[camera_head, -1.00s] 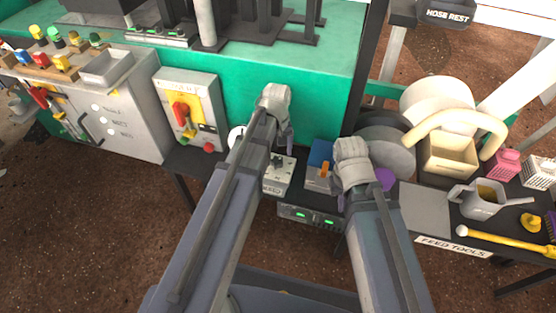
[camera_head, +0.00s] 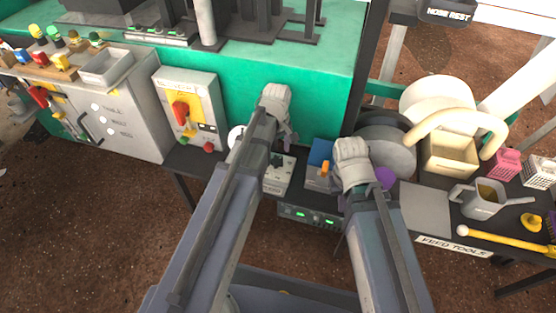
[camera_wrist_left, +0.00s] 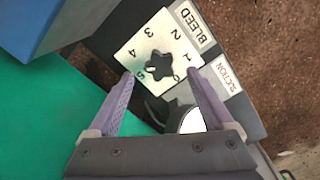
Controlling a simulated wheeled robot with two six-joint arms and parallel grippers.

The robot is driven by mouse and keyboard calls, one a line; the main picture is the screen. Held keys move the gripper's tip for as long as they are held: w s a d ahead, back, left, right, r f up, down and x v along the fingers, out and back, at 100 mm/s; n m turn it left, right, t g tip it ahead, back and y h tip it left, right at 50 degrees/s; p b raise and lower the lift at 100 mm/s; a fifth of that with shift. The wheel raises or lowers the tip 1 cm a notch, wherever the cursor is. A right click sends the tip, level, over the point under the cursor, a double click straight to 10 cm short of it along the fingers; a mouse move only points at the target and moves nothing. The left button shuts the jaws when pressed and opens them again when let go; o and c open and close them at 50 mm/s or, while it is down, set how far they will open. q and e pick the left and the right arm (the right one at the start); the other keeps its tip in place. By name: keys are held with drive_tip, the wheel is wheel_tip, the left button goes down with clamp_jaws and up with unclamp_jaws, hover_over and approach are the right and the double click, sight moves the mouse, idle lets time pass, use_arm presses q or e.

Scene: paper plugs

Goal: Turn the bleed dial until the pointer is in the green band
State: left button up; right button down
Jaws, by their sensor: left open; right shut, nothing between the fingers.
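The bleed dial (camera_wrist_left: 158,65) is a dark lobed knob on a pale plate with numbers 0 to 5, beside a BLEED label. It also shows on the small box in the head view (camera_head: 277,160). My left gripper (camera_wrist_left: 160,80) is open. In the left wrist view its two purple fingers point at the plate, with the knob just beyond and between the tips; contact cannot be told. My right gripper (camera_head: 345,190) is shut and empty, right of the dial box.
A blue block (camera_head: 320,152) and an orange lever (camera_head: 325,168) stand between my grippers. A grey switch box (camera_head: 188,110) is on the left. A watering can (camera_head: 482,198) and yellow tool (camera_head: 510,241) lie on the right bench. A green machine wall (camera_head: 240,80) rises behind.

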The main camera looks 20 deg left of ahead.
sight(277, 160)
use_arm(q)
drive_tip(key=shift+f+b, duration=1.75)
drive_tip(key=shift+f, duration=0.15)
clamp_jaws()
